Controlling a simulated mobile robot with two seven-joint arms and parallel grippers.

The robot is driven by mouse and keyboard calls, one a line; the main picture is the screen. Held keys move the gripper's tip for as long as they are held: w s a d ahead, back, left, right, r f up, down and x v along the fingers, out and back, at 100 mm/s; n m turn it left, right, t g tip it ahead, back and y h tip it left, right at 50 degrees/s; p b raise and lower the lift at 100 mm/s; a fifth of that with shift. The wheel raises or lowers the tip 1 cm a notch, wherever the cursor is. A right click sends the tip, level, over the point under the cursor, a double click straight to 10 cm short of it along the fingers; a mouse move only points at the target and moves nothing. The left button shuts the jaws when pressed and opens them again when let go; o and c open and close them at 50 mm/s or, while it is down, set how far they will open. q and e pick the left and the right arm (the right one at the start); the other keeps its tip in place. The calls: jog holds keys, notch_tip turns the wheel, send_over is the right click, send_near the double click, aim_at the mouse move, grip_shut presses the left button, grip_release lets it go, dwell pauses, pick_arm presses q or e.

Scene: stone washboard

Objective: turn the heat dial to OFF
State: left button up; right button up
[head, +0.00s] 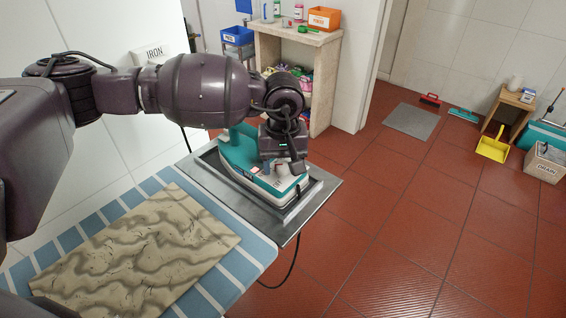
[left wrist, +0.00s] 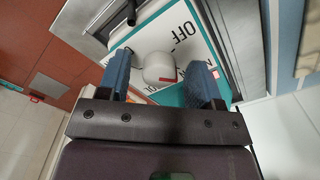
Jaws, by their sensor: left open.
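The teal and white iron (head: 237,155) sits on a grey metal tray (head: 318,196) at the end of the ironing board. In the left wrist view its white plate shows the word OFF (left wrist: 182,32); other lettering is partly hidden. The round white heat dial (left wrist: 158,68) has a red mark on the side facing my gripper, away from OFF. My left gripper (left wrist: 162,62) is open, with one blue finger on each side of the dial; I cannot tell whether they touch it. In the head view the left gripper (head: 281,165) is over the iron and hides the dial. My right gripper is not seen.
A wrinkled beige cloth (head: 140,255) lies on the blue striped board (head: 255,262). A shelf (head: 322,40) with bins stands behind. A white wall panel labelled IRON (head: 152,52) is behind my arm. The red tiled floor on the right is mostly clear.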

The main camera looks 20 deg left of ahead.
pick_arm(q)
jog(key=shift+c, duration=0.3)
jog(key=c, duration=0.9)
jog(key=shift+o, duration=0.2)
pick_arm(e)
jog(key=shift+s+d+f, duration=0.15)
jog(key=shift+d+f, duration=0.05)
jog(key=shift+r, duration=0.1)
